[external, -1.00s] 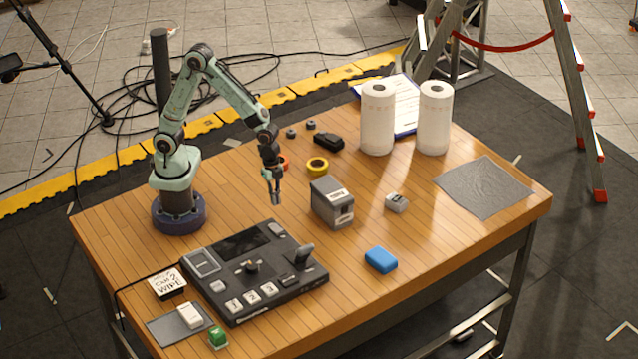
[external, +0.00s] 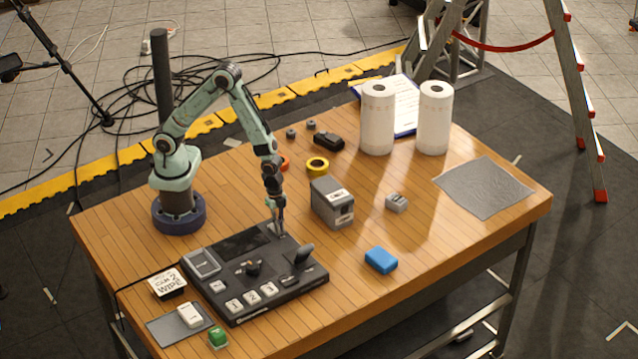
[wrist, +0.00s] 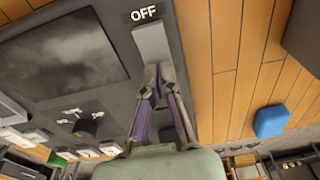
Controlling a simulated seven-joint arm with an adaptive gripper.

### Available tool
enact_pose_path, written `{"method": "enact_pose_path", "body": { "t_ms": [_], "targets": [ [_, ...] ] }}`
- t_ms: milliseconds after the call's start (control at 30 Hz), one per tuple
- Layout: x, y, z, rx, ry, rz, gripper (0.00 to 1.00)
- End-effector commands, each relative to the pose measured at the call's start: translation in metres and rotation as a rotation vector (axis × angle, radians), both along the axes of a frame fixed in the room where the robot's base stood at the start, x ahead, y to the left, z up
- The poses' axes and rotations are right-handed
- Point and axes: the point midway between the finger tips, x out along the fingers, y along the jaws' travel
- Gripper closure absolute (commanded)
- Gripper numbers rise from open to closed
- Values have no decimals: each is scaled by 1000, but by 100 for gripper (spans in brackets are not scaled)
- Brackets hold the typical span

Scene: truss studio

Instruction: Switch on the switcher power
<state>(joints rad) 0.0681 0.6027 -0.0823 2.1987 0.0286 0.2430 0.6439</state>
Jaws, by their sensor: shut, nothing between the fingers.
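The switcher (external: 228,268) is a dark console with a screen, numbered buttons and a lever, lying at the front left of the table. Its power switch is a grey rocker (wrist: 153,42) at the console's far right corner, with a white "OFF" label (wrist: 143,13) beyond its far end. My gripper (external: 279,233) points down over that corner. In the wrist view its two purple fingertips (wrist: 159,74) are close together over the rocker's near end, hiding part of it. They hold nothing. Whether they touch the rocker cannot be told.
A grey box (external: 331,204) stands just right of my gripper. The lever (external: 301,255) rises from the console nearby. A blue block (external: 381,260) and a small grey object (external: 397,202) lie to the right. Two paper rolls (external: 377,125) stand at the back. The front right tabletop is clear.

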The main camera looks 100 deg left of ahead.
Motion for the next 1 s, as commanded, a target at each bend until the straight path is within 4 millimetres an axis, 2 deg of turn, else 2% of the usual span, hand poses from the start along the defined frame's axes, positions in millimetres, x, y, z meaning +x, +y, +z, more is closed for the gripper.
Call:
{"method": "enact_pose_path", "body": {
  "t_ms": [1000],
  "targets": [
    [-10,10,5,0,1,0,100]
  ]
}}
